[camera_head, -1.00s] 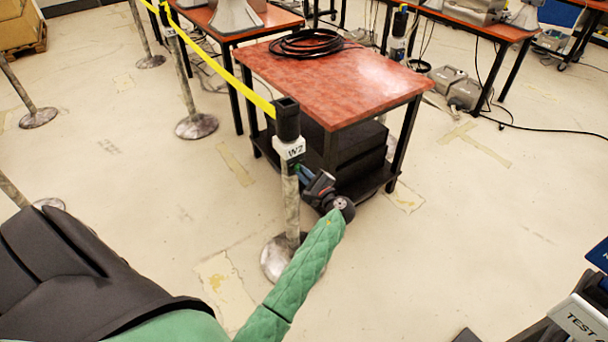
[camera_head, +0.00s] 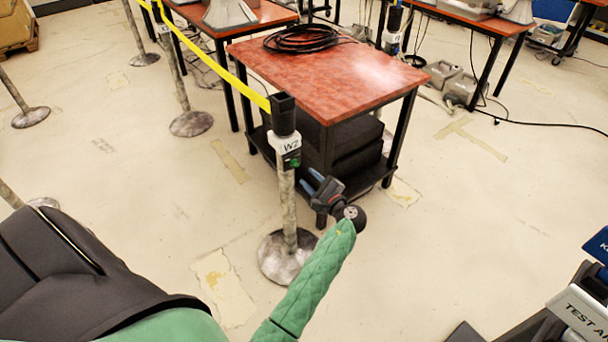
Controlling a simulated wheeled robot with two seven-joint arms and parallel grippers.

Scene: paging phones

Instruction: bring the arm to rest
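My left arm comes in from the lower left in a green quilted sleeve. My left gripper (camera_head: 314,184) is at its far end, in front of the red-topped table's lower shelf and just right of the post labelled W2. Its two bluish fingers point away to the upper left and look apart, with nothing seen between them. My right gripper is not in view.
The post (camera_head: 288,205) with yellow tape stands close beside my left gripper. The red table (camera_head: 335,80) holds a coiled black cable (camera_head: 305,40) and has black boxes below. A grey labelled thing (camera_head: 585,312) is at the lower right. Open floor (camera_head: 480,230) lies right of the table.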

